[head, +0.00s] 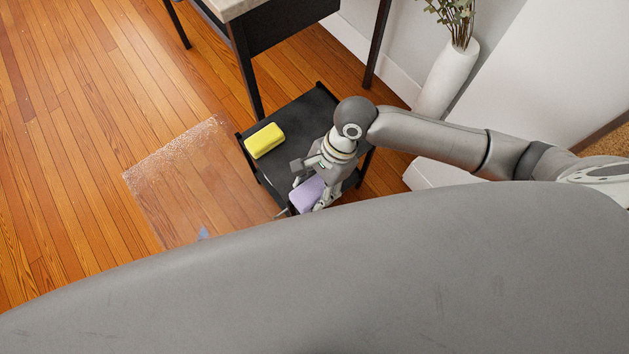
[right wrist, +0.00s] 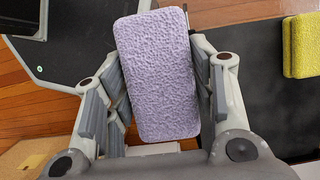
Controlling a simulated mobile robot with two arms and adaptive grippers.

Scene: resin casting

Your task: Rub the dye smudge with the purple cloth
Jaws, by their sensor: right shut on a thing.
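The purple cloth (head: 307,194) is a thick, textured lilac block with rounded corners. My right gripper (head: 309,187) is shut on it, above the near end of a low black stand. In the right wrist view the purple cloth (right wrist: 160,75) sits between the two fingers of my right gripper (right wrist: 162,85). A small blue-violet patch (head: 203,233), which looks like the dye smudge, lies to the left of the gripper, near a clear sheet's lower edge. My grey body partly borders that area. The cloth is apart from the patch. My left gripper is not in view.
A yellow sponge (head: 264,141) lies on the black stand (head: 299,118). A clear, frosty-edged sheet (head: 180,160) covers the wood floor (head: 80,110) left of the stand. A dark table (head: 284,27) stands behind. A white vase (head: 447,77) with stems is by the wall.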

